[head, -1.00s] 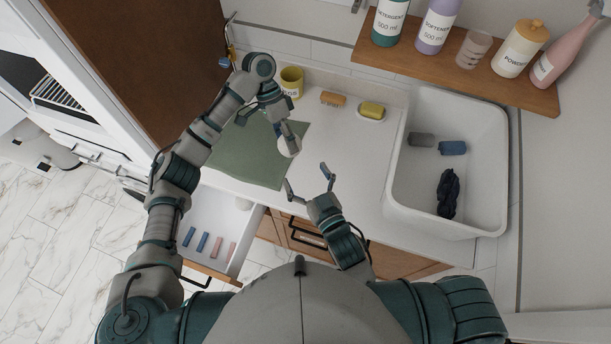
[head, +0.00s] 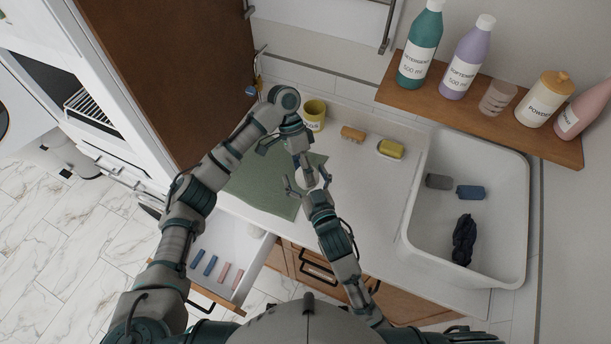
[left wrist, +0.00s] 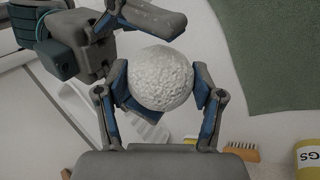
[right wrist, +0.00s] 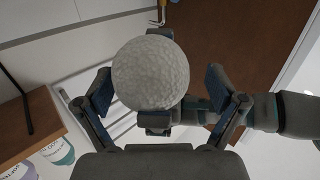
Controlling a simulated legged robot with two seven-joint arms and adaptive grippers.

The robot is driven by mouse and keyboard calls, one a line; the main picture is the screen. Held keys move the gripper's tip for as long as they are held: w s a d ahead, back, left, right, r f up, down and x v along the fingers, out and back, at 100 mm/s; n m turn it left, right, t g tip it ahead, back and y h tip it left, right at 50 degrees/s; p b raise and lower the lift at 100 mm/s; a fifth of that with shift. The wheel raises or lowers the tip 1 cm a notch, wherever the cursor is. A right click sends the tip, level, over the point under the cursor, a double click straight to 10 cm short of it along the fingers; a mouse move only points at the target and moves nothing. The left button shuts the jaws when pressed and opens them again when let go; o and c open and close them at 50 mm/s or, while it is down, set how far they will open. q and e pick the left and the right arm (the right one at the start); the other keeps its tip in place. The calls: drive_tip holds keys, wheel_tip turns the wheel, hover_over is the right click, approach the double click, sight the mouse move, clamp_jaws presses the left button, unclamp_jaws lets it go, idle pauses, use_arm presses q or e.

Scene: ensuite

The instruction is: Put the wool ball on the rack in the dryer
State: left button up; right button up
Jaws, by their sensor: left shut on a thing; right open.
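The white, rough wool ball (left wrist: 160,78) is held between the fingers of my left gripper (left wrist: 163,88), above the counter. In the head view my left gripper (head: 306,168) reaches down to the ball (head: 312,182), which is partly covered by fingers. My right gripper (head: 307,184) is open, with its fingers spread close around the ball from the front. In the right wrist view the ball (right wrist: 150,73) sits between the open fingers of my right gripper (right wrist: 158,88); I cannot tell if they touch it. The rack (head: 88,106) shows inside the white dryer (head: 75,70) at the left.
A green cloth (head: 262,188) lies on the counter (head: 365,195). A white basin (head: 415,215) is at the right. An open drawer (head: 232,255) juts out below. A brown panel (head: 165,60) stands beside the dryer.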

drive_tip(key=c, duration=1.2)
use_arm(q)
drive_tip(key=o, duration=1.1)
drive_tip(key=shift+d, duration=0.1)
use_arm(e)
drive_tip(key=shift+a, duration=0.1)
use_arm(q)
drive_tip(key=shift+o, duration=0.2)
